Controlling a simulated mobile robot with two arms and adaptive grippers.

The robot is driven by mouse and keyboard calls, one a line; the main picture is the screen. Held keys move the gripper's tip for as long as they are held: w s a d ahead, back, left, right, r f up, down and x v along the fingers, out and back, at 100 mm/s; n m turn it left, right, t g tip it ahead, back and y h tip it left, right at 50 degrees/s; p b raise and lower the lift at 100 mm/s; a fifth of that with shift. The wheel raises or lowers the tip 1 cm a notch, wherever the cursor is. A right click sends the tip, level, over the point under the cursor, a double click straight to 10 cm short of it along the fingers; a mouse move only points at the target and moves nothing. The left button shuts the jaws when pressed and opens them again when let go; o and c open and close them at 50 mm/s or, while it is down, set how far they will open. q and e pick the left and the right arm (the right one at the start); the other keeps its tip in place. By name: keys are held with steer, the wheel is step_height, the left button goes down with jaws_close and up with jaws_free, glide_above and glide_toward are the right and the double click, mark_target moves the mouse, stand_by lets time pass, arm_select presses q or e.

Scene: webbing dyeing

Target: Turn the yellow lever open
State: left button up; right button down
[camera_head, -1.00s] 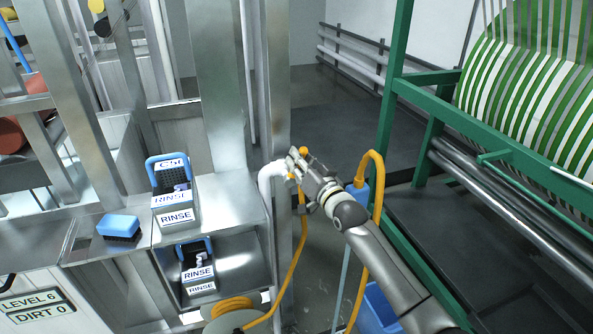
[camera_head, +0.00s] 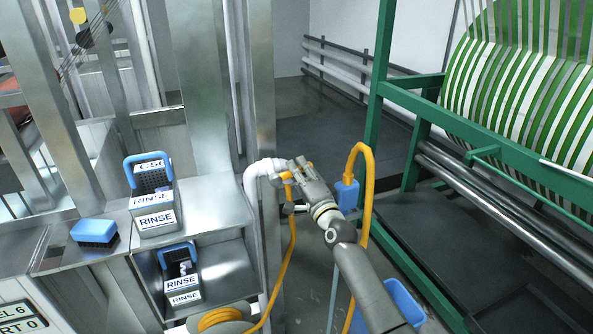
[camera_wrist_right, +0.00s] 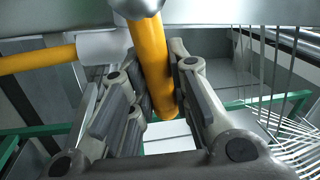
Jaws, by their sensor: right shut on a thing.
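The yellow lever (camera_wrist_right: 150,60) hangs down between the fingers in the right wrist view, below a round metal fitting. My right gripper (camera_wrist_right: 156,98) is shut on it, with a finger on either side. In the head view my right gripper (camera_head: 294,172) is at the end of the white pipe (camera_head: 262,170), and the fingers hide most of the lever there. The yellow hose (camera_head: 291,240) hangs below this spot; a yellow length, probably the hose, also shows at the left of the right wrist view (camera_wrist_right: 40,59). My left gripper is not in view.
A green frame (camera_head: 380,100) with a striped roll (camera_head: 520,90) stands at the right. A blue-handled sprayer (camera_head: 347,194) on a hose hangs close beside my arm. RINSE boxes (camera_head: 155,215) and a blue brush (camera_head: 94,230) sit on the metal shelf at the left.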

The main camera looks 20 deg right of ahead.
steer(key=shift+d+f+m+h+b, duration=0.1)
steer(key=shift+f+m+h+b, duration=0.1)
steer(key=shift+f+m, duration=0.4)
steer(key=shift+f+m+h+b, duration=0.1)
steer(key=shift+f+m+b, duration=0.05)
steer(key=shift+m, duration=0.75)
steer(key=c, duration=1.3)
jaws_free()
steer(key=shift+s, duration=0.1)
steer(key=s, duration=0.4)
steer(key=s+f, duration=0.1)
steer(key=s, duration=0.2)
steer(key=s+f, duration=0.1)
steer(key=s, duration=0.3)
steer(key=shift+s+d+f, duration=0.15)
steer(key=shift+s+f, duration=0.05)
steer(key=shift+s, duration=0.15)
steer(key=shift+f, duration=0.1)
